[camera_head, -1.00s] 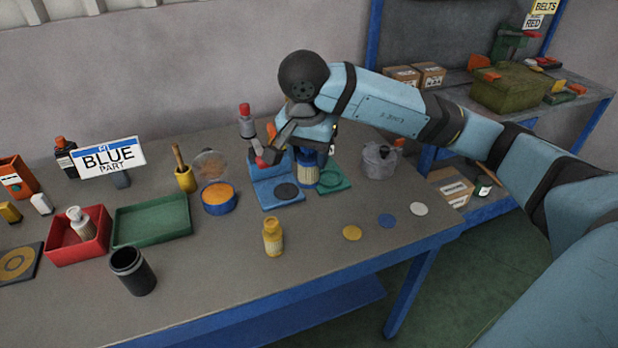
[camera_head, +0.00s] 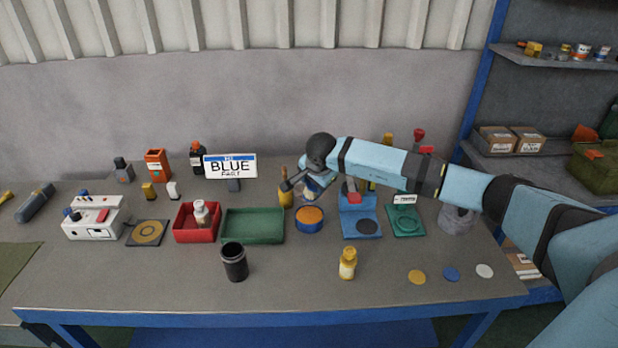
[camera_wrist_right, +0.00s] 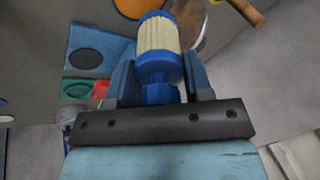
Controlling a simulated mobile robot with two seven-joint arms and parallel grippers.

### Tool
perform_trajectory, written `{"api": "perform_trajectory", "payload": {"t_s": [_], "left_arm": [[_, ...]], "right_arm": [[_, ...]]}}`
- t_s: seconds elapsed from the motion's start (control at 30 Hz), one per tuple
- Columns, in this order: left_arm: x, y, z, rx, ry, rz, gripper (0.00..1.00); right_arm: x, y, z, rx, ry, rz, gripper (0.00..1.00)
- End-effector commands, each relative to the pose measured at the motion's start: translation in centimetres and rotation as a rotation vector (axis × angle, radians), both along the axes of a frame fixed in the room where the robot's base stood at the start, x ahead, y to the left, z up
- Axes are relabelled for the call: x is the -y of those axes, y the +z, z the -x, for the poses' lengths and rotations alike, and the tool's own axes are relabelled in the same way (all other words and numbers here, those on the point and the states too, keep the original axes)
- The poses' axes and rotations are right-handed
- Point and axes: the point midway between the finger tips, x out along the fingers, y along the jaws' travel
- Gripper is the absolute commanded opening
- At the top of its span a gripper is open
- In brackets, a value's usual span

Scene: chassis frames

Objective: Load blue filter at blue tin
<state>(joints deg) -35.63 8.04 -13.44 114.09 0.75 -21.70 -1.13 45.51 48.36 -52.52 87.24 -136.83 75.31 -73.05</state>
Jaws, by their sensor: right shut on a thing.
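The blue filter (camera_wrist_right: 158,42), with a ribbed cream middle and blue ends, is between the fingers of my right gripper (camera_wrist_right: 160,78), which is shut on it. In the head view my right gripper (camera_head: 314,184) is above the table, just behind and above the blue tin (camera_head: 309,225). The filter is mostly hidden there by the hand. The blue tin is round and low with an orange top; that orange top also shows at the upper edge of the wrist view. The BLUE PART sign (camera_head: 230,167) stands to the left. My left gripper is not in view.
A green tray (camera_head: 253,238) and red bin (camera_head: 196,235) lie left of the tin. A blue press stand (camera_head: 361,226) and green pad (camera_head: 405,230) stand to its right. A black cup (camera_head: 234,262) and yellow bottle (camera_head: 347,264) are in front.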

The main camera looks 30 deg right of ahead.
Motion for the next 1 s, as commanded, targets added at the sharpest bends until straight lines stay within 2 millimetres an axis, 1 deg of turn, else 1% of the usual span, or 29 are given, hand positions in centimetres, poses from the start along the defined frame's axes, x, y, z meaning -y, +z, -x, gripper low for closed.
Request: {"api": "perform_trajectory", "payload": {"t_s": [0.1,0.27,0.7,0.83,1.0], "left_arm": [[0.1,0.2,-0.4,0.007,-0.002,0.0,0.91],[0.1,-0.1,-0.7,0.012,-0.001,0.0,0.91],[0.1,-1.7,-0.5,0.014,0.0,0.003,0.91],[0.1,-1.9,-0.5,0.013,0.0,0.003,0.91],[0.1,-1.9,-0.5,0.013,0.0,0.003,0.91]], "right_arm": [[0.4,-0.4,-0.2,0.006,-0.004,0.0,0.23],[0.3,-1.3,-0.2,0.007,-0.003,-0.002,0.23],[0.3,-5.6,-0.1,0.005,-0.003,-0.001,0.23],[0.3,-6.2,-0.2,0.007,-0.003,-0.002,0.23],[0.3,-6.2,-0.2,0.007,-0.003,-0.002,0.23]]}}
